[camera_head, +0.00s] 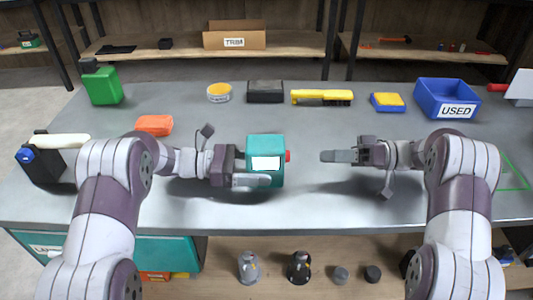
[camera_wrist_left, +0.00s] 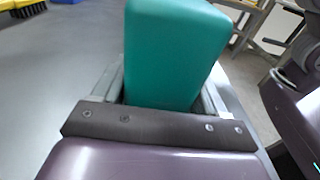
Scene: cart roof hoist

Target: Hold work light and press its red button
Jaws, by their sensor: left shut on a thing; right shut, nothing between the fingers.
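The work light (camera_head: 265,150) is a teal box with a white panel facing the head camera and a red button (camera_head: 288,156) on its right side. My left gripper (camera_head: 243,165) is shut on the work light from the left; the light's teal body also shows between the fingers in the left wrist view (camera_wrist_left: 170,55). It appears held above the table, though the exact height cannot be told. My right gripper (camera_head: 325,156) is shut and empty, pointing left towards the red button, with a clear gap between them.
Along the back of the grey table (camera_head: 330,205) stand a green can (camera_head: 103,87), a tape roll (camera_head: 219,92), a black box (camera_head: 265,91), a yellow tool (camera_head: 322,97), a yellow-blue block (camera_head: 387,102) and a blue bin labelled USED (camera_head: 446,98). An orange block (camera_head: 155,125) lies left.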

